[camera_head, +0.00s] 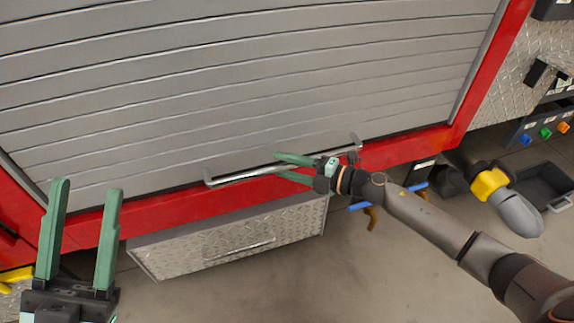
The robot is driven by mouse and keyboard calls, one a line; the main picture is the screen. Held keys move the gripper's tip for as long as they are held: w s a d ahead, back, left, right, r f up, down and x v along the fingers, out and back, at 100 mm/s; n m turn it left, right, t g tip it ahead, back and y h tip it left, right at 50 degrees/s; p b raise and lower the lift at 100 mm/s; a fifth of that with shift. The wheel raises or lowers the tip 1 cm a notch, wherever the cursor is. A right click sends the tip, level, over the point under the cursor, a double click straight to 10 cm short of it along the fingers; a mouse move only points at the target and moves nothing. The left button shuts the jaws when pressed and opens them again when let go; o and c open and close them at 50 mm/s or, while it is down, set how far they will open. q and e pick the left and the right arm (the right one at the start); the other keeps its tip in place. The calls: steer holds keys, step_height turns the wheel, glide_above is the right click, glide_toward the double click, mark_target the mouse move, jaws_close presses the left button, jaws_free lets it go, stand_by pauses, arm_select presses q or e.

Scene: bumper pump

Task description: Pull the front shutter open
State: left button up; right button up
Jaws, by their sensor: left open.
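The front shutter (230,70) is a grey slatted roller shutter filling the upper part of the head view; it is down, its lower edge near the red frame. A silver bar handle (235,178) runs along its bottom. My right gripper (280,165) is at the handle's right half, its green fingers spread, one above and one below the bar. Contact with the bar cannot be made out. My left gripper (87,186) is open and empty at the lower left, its fingers pointing up in the picture, apart from the handle.
A red frame (400,150) borders the shutter. Below it a diamond-plate step box (225,238) juts out. At the right are a yellow and grey cylinder-shaped item (505,200), a dark tray (545,185) and a panel with coloured knobs (545,132). The floor (300,285) in front is clear.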

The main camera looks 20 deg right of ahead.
jaws_close()
stand_by(1.2)
